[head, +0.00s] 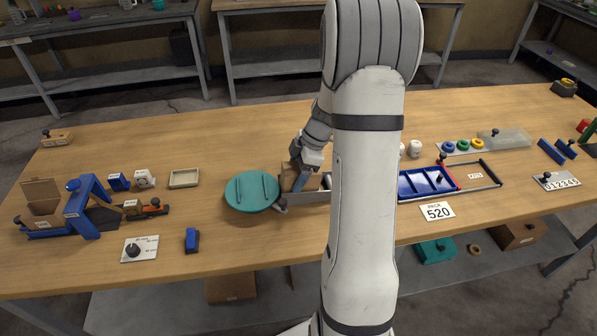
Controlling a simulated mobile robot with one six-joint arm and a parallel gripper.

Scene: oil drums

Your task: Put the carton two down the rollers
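A brown carton (288,178) stands at the left end of a low grey channel (315,198), just right of a teal round table (252,191). My gripper (300,183) points down at the carton, with a blue-grey finger in front of it. I cannot tell whether the fingers are closed on it. My arm hides the middle of the channel, and I cannot make out rollers or a number on the carton. To the right of my arm lie a blue divided tray (420,182) and a dark-railed frame (485,174) holding a small white label.
At left are a blue stand (88,205), an open carton (42,198), a shallow beige tray (185,179) and a dial plate (140,249). Colored rings (463,145) lie at back right.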

